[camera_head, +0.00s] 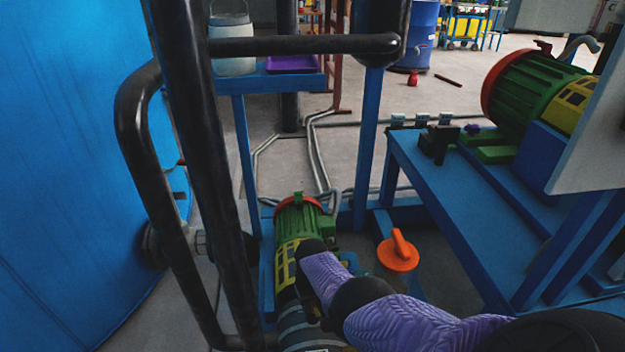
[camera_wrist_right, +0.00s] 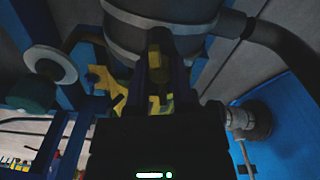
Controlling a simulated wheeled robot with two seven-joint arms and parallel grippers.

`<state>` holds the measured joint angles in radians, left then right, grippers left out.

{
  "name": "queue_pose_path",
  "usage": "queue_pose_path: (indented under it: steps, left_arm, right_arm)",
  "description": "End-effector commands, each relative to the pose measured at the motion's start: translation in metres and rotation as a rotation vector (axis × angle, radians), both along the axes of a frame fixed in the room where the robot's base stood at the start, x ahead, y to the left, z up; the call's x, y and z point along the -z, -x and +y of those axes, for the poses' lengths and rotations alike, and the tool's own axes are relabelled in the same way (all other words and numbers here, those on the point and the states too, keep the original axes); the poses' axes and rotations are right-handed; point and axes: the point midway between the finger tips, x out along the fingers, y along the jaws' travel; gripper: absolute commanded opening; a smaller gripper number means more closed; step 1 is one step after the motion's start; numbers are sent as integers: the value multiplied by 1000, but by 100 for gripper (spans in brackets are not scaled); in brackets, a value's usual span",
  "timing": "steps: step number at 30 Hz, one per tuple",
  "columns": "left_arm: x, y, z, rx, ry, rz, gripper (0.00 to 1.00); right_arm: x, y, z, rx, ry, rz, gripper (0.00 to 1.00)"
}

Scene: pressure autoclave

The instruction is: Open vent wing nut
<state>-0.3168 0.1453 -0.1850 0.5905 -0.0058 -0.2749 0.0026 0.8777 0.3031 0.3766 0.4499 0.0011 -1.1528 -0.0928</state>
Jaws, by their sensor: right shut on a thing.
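My right arm comes in from the lower right of the head view, with purple and black links, and reaches down beside a green and yellow motor (camera_head: 297,222). Its fingers are largely hidden there behind my own wrist. In the right wrist view my right gripper (camera_wrist_right: 161,45) is shut on a small yellow part (camera_wrist_right: 154,77), seen between its dark fingers. The view is dark, so I cannot tell for sure that this part is the vent wing nut. More yellow shapes (camera_wrist_right: 104,84) show just left of the fingers. My left gripper is not in view.
A large blue tank (camera_head: 70,170) and thick black pipes (camera_head: 215,180) stand at the left. A blue bench (camera_head: 440,190) with a second motor (camera_head: 530,95) is at the right. An orange part (camera_head: 398,252) sits just right of my wrist. A grey cylinder (camera_wrist_right: 160,25) is close above the fingers.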

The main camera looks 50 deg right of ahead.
Motion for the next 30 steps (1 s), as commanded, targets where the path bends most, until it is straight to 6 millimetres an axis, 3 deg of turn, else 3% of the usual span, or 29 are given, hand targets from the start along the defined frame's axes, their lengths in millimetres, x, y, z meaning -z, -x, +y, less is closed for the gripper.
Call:
queue_pose_path:
  steps: [4,5,9,20,23,30]
  left_arm:
    - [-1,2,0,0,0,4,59]
    - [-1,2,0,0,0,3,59]
    - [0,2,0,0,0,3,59]
    - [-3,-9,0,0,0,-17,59]
    - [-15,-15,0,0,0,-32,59]
    - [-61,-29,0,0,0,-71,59]
  right_arm:
    - [0,0,0,1,1,1,0]
    - [0,0,0,1,0,1,36]
    - [0,0,0,1,0,1,65]
    - [-7,0,0,1,0,-2,65]
    - [-25,-1,0,1,0,-5,65]
    - [-90,-2,0,1,0,-9,65]
